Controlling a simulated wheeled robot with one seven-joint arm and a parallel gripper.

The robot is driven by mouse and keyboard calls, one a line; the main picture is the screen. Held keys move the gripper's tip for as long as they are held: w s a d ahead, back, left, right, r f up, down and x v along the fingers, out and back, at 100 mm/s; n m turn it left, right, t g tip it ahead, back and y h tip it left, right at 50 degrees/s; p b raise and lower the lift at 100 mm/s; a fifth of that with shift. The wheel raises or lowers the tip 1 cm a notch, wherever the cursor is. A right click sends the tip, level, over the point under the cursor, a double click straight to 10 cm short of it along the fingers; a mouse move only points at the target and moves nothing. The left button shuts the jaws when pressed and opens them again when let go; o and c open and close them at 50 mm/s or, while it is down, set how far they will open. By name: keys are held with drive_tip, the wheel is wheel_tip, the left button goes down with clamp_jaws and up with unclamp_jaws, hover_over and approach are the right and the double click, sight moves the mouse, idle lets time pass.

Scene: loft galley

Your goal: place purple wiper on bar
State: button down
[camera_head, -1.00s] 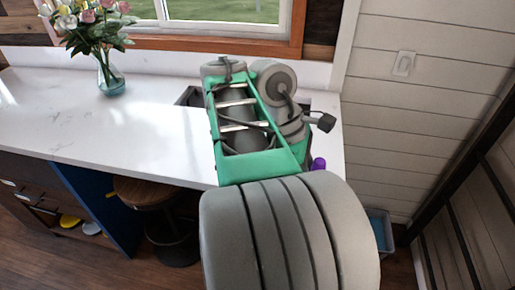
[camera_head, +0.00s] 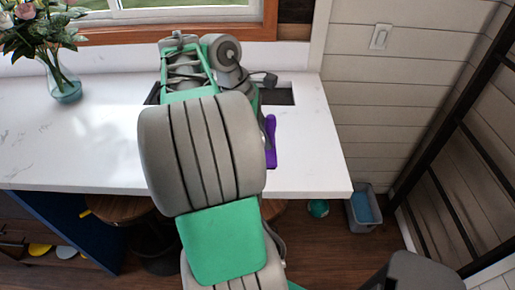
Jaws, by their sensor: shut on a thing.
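The purple wiper (camera_head: 271,142) shows only in part, as a purple strip just right of my forearm, over the right end of the white bar (camera_head: 305,150). The rest of it is hidden behind my arm. I cannot tell whether it touches the bar top or is held above it. My arm reaches across the bar and covers the space beside the purple strip. My gripper's fingers are hidden behind the arm, so their hold on the wiper does not show.
A glass vase with flowers (camera_head: 64,80) stands on the bar at the left. A dark recess (camera_head: 278,96) lies in the bar behind my arm. A stool (camera_head: 122,208) is under the bar. A grey bin (camera_head: 364,210) stands on the floor by the right wall.

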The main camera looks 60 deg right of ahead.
drive_tip(key=d+f, duration=0.1)
drive_tip(key=f, duration=0.1)
drive_tip(key=w+f+b, duration=0.1)
drive_tip(key=f, duration=0.2)
drive_tip(key=w+d+f+b, duration=0.1)
drive_tip(key=f, duration=0.1)
drive_tip(key=shift+w+d+f, duration=0.15)
drive_tip(key=shift+w+d, duration=0.1)
drive_tip(key=shift+d, duration=0.05)
drive_tip(key=shift+f, duration=0.25)
drive_tip(key=c, duration=1.1)
unclamp_jaws()
drive_tip(key=shift+c, duration=0.2)
drive_tip(key=shift+r, duration=0.1)
drive_tip(key=w+a+r+t+h+p, duration=0.1)
drive_tip(key=w+a+r+p, duration=0.25)
drive_tip(key=r, duration=0.25)
drive_tip(key=w+a+r+t+p, duration=0.1)
drive_tip(key=w+a+r+p, duration=0.15)
drive_tip(key=w+r, duration=0.3)
drive_tip(key=w+a+f+m+t+y, duration=0.1)
drive_tip(key=w+a+m+t, duration=0.1)
drive_tip(key=a, duration=1.3)
drive_tip(key=w+a+f+m+t+y, duration=0.2)
drive_tip(key=w+a+m+t, duration=0.1)
drive_tip(key=a, duration=1.3)
drive_tip(key=shift+w+a+t+p, duration=0.15)
drive_tip(key=shift+w+t+p, duration=0.15)
drive_tip(key=shift+w+t, duration=0.65)
